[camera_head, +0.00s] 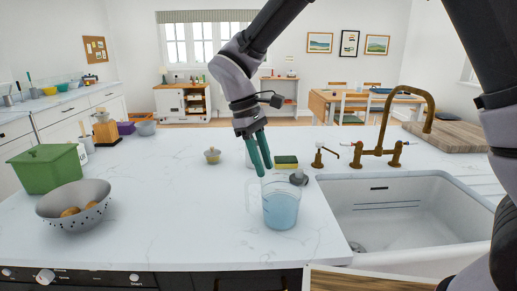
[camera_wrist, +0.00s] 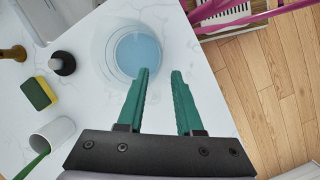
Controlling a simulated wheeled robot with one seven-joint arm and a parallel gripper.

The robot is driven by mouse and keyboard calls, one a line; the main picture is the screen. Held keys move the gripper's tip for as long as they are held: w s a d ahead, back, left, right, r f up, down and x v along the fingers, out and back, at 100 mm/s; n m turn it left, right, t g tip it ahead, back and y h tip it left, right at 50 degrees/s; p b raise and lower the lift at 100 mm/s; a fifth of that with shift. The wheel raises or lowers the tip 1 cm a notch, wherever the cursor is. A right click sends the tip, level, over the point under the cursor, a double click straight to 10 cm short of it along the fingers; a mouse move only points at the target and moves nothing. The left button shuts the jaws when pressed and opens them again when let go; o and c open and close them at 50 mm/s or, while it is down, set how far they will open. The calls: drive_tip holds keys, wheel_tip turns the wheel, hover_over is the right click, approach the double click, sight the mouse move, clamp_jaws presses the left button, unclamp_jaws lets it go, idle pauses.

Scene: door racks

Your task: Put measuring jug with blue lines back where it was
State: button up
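The measuring jug (camera_head: 281,209) is clear with a blue lower part and stands upright on the white countertop, left of the sink. Its handle is on the left side in the head view. In the wrist view the jug (camera_wrist: 137,52) is seen from above, just beyond my fingertips. My gripper (camera_head: 265,171) points down above the jug's handle side, with its green fingers apart. In the wrist view my gripper (camera_wrist: 161,72) is open, with no object clearly between the fingers. I cannot tell whether a finger touches the rim or handle.
A yellow-green sponge (camera_head: 286,162) and a dark-topped stopper-like item (camera_head: 299,178) lie behind the jug. The sink (camera_head: 405,215) and brass tap (camera_head: 380,150) are right. A colander (camera_head: 75,205) and green box (camera_head: 45,168) are left.

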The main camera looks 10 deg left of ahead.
drive_tip(key=shift+v, duration=2.2)
drive_tip(key=w+d+r+m+t+y, duration=0.1)
drive_tip(key=w+d+r+m+y, duration=0.2)
drive_tip(key=d+r, duration=0.5)
drive_tip(key=w+d+r+m+y, duration=0.1)
drive_tip(key=w+d+r+m, duration=0.3)
drive_tip(key=d, duration=0.7)
drive_tip(key=s+d+r+m+t, duration=0.1)
drive_tip(key=s+d+m+t, duration=0.2)
drive_tip(key=d, duration=0.6)
drive_tip(key=s+d+r+m+t+y, duration=0.1)
drive_tip(key=s+d+r+m+t, duration=0.1)
drive_tip(key=s+d+m, duration=0.4)
drive_tip(key=d+m+t, duration=0.1)
drive_tip(key=d+m, duration=0.1)
drive_tip(key=d, duration=0.1)
drive_tip(key=shift+s+d+r+t+y, duration=0.2)
drive_tip(key=shift+d+r+t+y, duration=0.05)
drive_tip(key=shift+d+t+y, duration=0.1)
